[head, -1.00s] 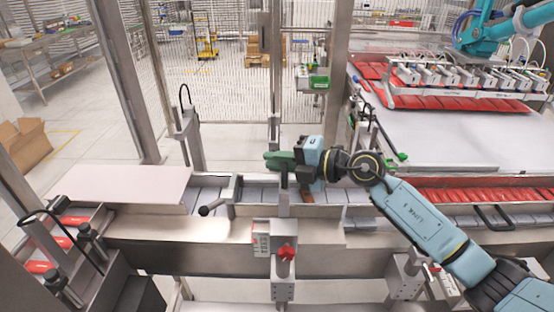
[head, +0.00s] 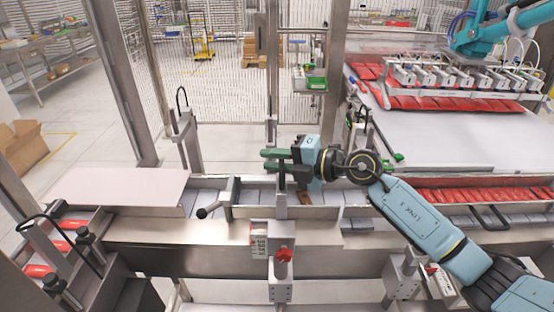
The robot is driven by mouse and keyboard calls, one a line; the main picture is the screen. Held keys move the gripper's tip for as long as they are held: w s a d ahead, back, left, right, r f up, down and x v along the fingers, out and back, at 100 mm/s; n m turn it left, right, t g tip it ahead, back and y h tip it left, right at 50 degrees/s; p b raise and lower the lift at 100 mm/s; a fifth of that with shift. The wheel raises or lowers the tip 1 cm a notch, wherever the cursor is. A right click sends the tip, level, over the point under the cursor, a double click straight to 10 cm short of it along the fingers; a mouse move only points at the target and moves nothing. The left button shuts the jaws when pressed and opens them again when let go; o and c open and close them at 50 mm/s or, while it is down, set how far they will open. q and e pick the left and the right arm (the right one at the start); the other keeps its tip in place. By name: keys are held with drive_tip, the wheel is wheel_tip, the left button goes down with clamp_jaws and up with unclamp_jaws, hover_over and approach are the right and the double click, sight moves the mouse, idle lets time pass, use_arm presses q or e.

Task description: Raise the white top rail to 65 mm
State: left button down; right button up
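My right gripper (head: 274,160) has green fingers and reaches in from the right, at the top of an upright grey post (head: 281,204) over the conveyor. Its fingers show as two bars with a gap between them, so it looks open; I cannot tell whether they touch the post. A red knob (head: 284,254) sits on the clamp block below the post, beside a small white scale or counter plate (head: 259,243) whose digits are too small to read. I cannot make out for certain which part is the white top rail. My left gripper is not in view.
A lever with a black ball (head: 202,213) sticks out left of the post. A pale flat plate (head: 118,187) covers the left conveyor. Red packs (head: 470,196) lie in the channel at right. A teal robot with a suction-cup row (head: 460,76) stands behind.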

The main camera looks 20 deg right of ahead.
drive_tip(key=b+v, duration=0.2)
drive_tip(key=v, duration=1.1)
drive_tip(key=shift+d+b, duration=0.15)
drive_tip(key=shift+b, duration=0.15)
drive_tip(key=shift+s, duration=0.1)
